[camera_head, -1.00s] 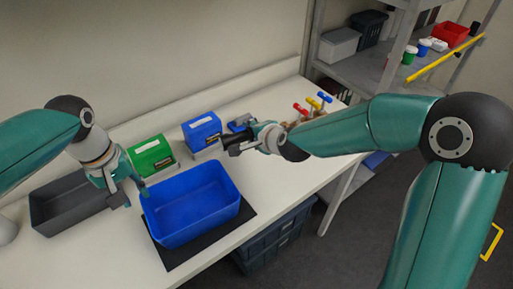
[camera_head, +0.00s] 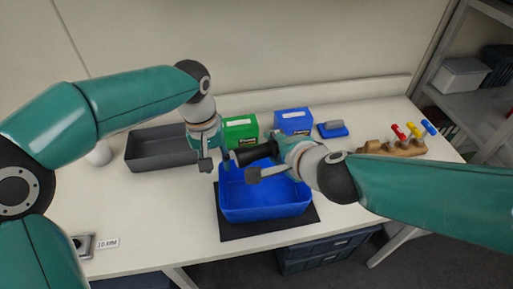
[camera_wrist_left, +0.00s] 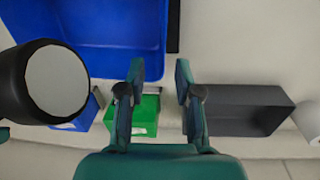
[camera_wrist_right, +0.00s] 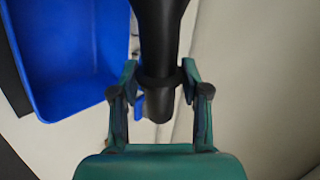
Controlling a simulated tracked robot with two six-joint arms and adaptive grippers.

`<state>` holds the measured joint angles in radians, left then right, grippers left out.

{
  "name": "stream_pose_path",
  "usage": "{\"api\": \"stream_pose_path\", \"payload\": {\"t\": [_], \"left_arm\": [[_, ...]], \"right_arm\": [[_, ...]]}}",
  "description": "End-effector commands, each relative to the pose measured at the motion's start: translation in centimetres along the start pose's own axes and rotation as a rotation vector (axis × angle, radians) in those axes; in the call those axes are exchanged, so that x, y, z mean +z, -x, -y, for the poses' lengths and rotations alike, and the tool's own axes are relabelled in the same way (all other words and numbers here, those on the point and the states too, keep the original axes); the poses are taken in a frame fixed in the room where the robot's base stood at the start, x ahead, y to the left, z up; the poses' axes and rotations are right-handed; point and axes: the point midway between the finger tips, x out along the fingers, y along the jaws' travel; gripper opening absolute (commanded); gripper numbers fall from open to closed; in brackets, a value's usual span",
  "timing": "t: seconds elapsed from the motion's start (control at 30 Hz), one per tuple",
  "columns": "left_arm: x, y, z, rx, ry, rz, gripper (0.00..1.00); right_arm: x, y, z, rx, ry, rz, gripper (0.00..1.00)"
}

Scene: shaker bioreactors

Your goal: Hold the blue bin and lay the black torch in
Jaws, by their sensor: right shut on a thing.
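The blue bin (camera_head: 265,208) stands on a dark mat on the table, open side up and empty as far as I see; it also shows in the left wrist view (camera_wrist_left: 120,25) and right wrist view (camera_wrist_right: 75,55). My right gripper (camera_head: 278,158) is shut on the black torch (camera_head: 254,153), which lies roughly level above the bin's back part. The torch runs between the fingers in the right wrist view (camera_wrist_right: 158,55). Its pale round end (camera_wrist_left: 57,80) faces the left wrist camera. My left gripper (camera_head: 214,163) is open by the bin's back left corner; contact is unclear.
A grey tray (camera_head: 150,160) stands at the left. A green box (camera_head: 240,131) and a smaller blue box (camera_head: 293,122) stand behind the bin. A wooden rack (camera_head: 400,148) with coloured-handled tools is at the right. The table's front left is mostly clear.

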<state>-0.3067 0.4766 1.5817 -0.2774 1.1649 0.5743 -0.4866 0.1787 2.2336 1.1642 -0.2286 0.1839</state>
Motion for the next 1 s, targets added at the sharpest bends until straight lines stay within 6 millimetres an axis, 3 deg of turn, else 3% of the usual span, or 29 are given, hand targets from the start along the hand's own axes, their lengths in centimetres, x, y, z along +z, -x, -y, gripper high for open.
{"api": "stream_pose_path", "payload": {"t": [0.6, 1.0], "left_arm": [[0.1, -9.7, 0.0, -0.002, -0.001, 0.004, 0.33], [0.0, -11.3, -0.1, 0.000, -0.001, 0.001, 0.33]], "right_arm": [[-0.1, 0.0, 0.0, 0.000, -0.002, -0.002, 0.10], [-0.1, 0.0, 0.0, 0.000, -0.003, -0.002, 0.10]]}}
